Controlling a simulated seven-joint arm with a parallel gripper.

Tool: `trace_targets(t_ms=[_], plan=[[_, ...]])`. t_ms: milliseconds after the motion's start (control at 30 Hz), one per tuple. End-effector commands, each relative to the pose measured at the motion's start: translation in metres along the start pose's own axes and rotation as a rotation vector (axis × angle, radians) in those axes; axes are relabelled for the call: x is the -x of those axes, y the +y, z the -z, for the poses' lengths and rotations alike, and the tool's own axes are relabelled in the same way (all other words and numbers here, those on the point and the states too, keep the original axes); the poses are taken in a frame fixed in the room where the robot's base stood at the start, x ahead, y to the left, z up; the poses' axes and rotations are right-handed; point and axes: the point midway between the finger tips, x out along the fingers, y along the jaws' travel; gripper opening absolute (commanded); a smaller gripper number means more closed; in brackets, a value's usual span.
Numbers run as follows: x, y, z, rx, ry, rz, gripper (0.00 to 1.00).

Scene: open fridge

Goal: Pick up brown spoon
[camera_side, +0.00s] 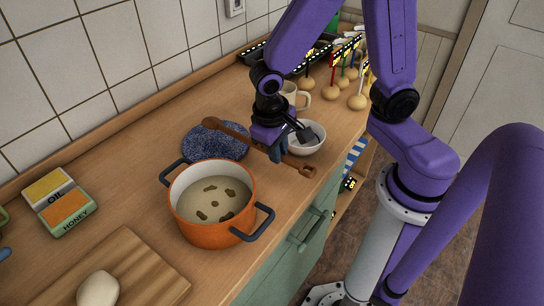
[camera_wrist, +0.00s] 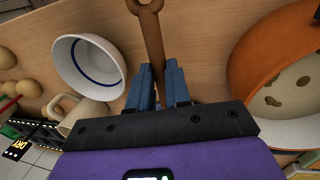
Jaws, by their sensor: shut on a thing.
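The brown spoon (camera_side: 233,134) is wooden, with a rounded end at the left and a looped handle end at the right. My gripper (camera_side: 278,152) is shut on its handle, between the orange pot and the white bowl. In the wrist view the spoon (camera_wrist: 152,38) runs up from between the blue fingers of my gripper (camera_wrist: 159,82), with its looped end at the top edge. The rest of the spoon is hidden behind the gripper there. I cannot tell how far the spoon is above the counter.
An orange pot (camera_side: 203,236) with dark blue handles holds pale soup, close to the spoon. A white bowl (camera_side: 309,143) and a mug (camera_side: 290,92) stand beyond the gripper. A blue speckled mat (camera_side: 200,149) lies behind. A cutting board (camera_side: 139,265) is at front left.

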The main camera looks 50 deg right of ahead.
Motion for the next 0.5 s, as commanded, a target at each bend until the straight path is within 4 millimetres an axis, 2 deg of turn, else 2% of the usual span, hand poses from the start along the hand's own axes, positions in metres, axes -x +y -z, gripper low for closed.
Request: trace_targets(t_ms=[300, 500], plan=[[0.043, 0.019, -0.037, 0.003, 0.005, 0.005, 0.0], [0.056, 0.03, -0.07, 0.006, 0.005, 0.005, 0.0]])
